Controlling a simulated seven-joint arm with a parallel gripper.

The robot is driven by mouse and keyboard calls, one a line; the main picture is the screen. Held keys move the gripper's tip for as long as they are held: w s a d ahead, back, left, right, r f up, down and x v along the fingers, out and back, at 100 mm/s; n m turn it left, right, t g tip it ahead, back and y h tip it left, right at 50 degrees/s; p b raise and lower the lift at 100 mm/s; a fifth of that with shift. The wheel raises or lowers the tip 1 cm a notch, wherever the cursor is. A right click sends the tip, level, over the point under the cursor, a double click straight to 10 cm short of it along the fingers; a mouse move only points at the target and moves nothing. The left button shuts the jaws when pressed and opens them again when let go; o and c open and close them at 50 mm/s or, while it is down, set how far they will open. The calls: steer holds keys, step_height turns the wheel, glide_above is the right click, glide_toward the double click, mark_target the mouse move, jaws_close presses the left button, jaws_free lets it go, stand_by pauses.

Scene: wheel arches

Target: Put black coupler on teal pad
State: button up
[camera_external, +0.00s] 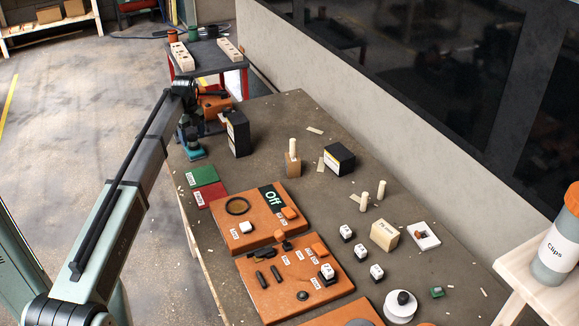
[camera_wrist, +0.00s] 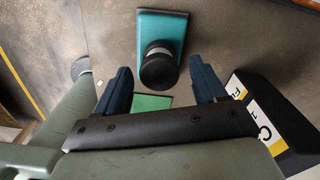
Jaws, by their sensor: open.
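The teal pad (camera_wrist: 172,22) lies on the table at the top of the wrist view. In the external view the teal pad (camera_external: 196,155) is at the table's left edge, below my gripper. The black coupler (camera_wrist: 158,71), a round black piece with a dark cap, appears to stand upright on the pad. My gripper (camera_wrist: 158,66) is open, with one finger on each side of the coupler and visible gaps between. In the external view, my arm and gripper largely hide the coupler. The exact contact between coupler and pad is hidden by the cap.
A black box with a yellow and white label (camera_wrist: 262,112) stands close to the right finger. A green pad (camera_external: 203,175) and a red pad (camera_external: 209,194) lie near the teal pad. Orange boards (camera_external: 257,208) with several small parts lie further along the table.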

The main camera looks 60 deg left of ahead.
mark_target(192, 136)
step_height(192, 136, up, 11)
stand_by(0.4)
